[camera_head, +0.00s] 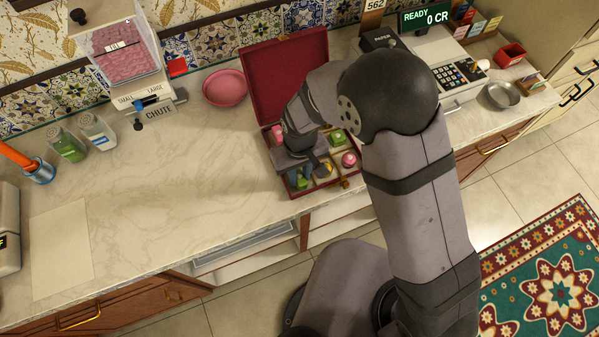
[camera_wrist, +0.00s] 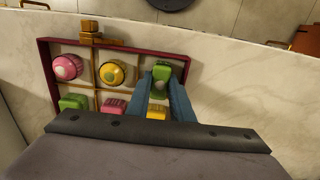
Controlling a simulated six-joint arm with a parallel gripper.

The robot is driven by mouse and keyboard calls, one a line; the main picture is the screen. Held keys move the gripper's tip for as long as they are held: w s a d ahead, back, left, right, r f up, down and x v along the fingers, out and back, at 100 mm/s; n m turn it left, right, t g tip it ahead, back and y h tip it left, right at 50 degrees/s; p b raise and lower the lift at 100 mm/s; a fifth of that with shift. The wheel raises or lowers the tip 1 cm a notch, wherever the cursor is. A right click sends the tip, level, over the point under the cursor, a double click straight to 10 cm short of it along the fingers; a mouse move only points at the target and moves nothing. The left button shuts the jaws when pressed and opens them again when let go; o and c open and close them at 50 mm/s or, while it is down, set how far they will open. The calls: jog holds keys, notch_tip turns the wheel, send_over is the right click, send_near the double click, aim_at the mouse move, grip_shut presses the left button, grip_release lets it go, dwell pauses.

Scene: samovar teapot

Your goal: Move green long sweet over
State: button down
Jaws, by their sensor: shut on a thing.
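A green long sweet (camera_wrist: 161,76) sits between the fingers of my gripper (camera_wrist: 162,84) in the wrist view, and the gripper is shut on it. It is over the end compartment of the row by the latch of an open dark red box (camera_wrist: 183,45); I cannot tell whether it is lifted. In the head view the green sweet (camera_head: 302,182) shows at the box's front left, and my wrist hides part of the box. Another green sweet (camera_wrist: 73,103) lies in the other row.
The same box holds a round pink sweet (camera_wrist: 67,67), a round yellow sweet (camera_wrist: 112,72), a pink sweet (camera_wrist: 113,106) and a yellow sweet (camera_wrist: 156,114). A pink plate (camera_head: 225,88) stands left of the raised lid (camera_head: 284,75). The counter (camera_head: 190,165) left of the box is clear.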

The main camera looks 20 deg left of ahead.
aim_at(300, 176)
jog(key=shift+f, duration=0.15)
jog(key=c, duration=1.8)
grip_release()
jog(key=shift+c, duration=0.2)
notch_tip(300, 176, up, 12)
jog(key=b, duration=0.3)
jog(key=shift+r, duration=0.2)
jog(key=w+d+m, duration=0.3)
jog(key=d+m, duration=0.2)
jog(key=d, duration=1.3)
jog(key=s+d+f+m, duration=0.1)
jog(key=s+d+m, duration=0.3)
jog(key=d, duration=0.7)
jog(key=shift+s+d+f, duration=0.4)
jog(key=shift+s, duration=0.7)
